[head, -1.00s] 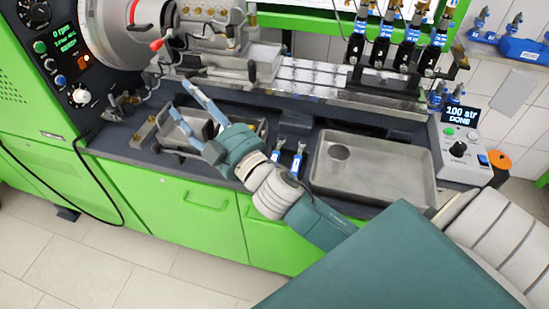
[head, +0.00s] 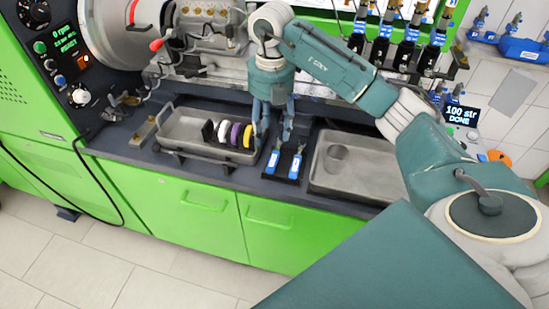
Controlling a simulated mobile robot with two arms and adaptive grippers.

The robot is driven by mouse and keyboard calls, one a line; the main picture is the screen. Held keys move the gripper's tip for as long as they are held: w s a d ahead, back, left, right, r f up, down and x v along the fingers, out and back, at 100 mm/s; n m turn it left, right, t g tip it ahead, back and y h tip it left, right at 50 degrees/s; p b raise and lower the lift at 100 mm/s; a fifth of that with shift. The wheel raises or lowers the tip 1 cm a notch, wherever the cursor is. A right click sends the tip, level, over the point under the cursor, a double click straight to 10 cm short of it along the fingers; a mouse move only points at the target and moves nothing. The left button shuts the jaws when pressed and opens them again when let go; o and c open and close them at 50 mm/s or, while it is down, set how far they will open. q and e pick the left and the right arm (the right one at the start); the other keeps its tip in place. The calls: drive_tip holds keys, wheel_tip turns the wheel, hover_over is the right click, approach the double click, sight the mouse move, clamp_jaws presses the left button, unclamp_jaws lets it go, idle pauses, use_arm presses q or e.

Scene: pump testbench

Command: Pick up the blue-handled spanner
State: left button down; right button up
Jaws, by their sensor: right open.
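Two small blue-handled tools lie side by side on a dark holder on the bench in the head view, a left one (head: 272,161) and a right one (head: 296,166). I cannot tell which of them is the spanner. My right gripper (head: 272,138) points down just behind and above them, with its two fingers apart and nothing seen between them. The gap to the tools is hard to judge. My left gripper is not in view.
A grey tray (head: 183,131) with white, purple and yellow rings stands left of the gripper. A wide metal tray (head: 365,181) holding a round cup (head: 336,157) is to the right.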

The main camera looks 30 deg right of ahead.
drive_tip(key=p, duration=0.1)
hover_over(272, 156)
drive_tip(key=s, duration=0.1)
wheel_tip(272, 156, down, 5)
drive_tip(key=shift+a+f, duration=0.1)
drive_tip(key=shift+a, duration=0.05)
drive_tip(key=f, duration=0.1)
drive_tip(key=f+p, duration=0.1)
drive_tip(key=f, duration=0.1)
drive_tip(key=w+f+p, duration=0.1)
drive_tip(key=f, duration=0.1)
drive_tip(key=shift+f, duration=0.25)
drive_tip(key=shift+r, duration=0.1)
clamp_jaws()
